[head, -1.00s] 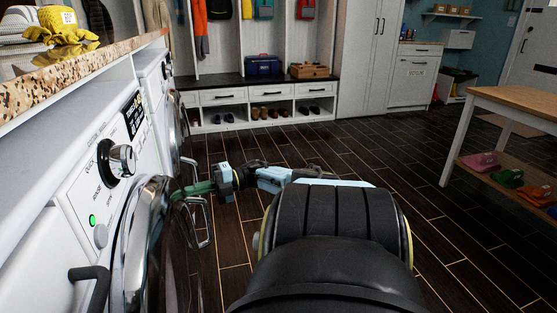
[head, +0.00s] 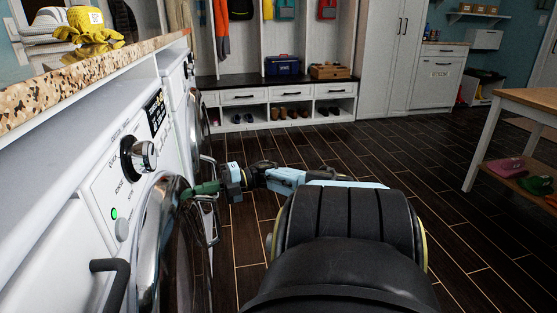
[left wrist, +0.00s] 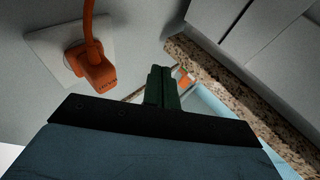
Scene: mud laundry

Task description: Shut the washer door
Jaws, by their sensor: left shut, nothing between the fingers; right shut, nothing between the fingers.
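The near white washer (head: 95,205) stands at the left in the head view, with a round chrome-rimmed door (head: 160,240) seen almost edge-on. The door lies close to the washer front; I cannot tell whether it is fully shut. A metal handle (head: 214,222) sticks out from the door's far side. My right gripper (head: 194,191) is shut and empty, its green fingers against or just beside the door's upper edge near the handle; contact is unclear. My left gripper (left wrist: 161,80) shows in the left wrist view, shut and empty, away from the door.
A second machine (head: 177,80) stands beyond the washer. A granite counter (head: 100,72) runs above both. A wooden table (head: 520,100) stands at the right; the dark floor (head: 400,170) between is clear. An orange plug (left wrist: 92,68) is on the wall in the left wrist view.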

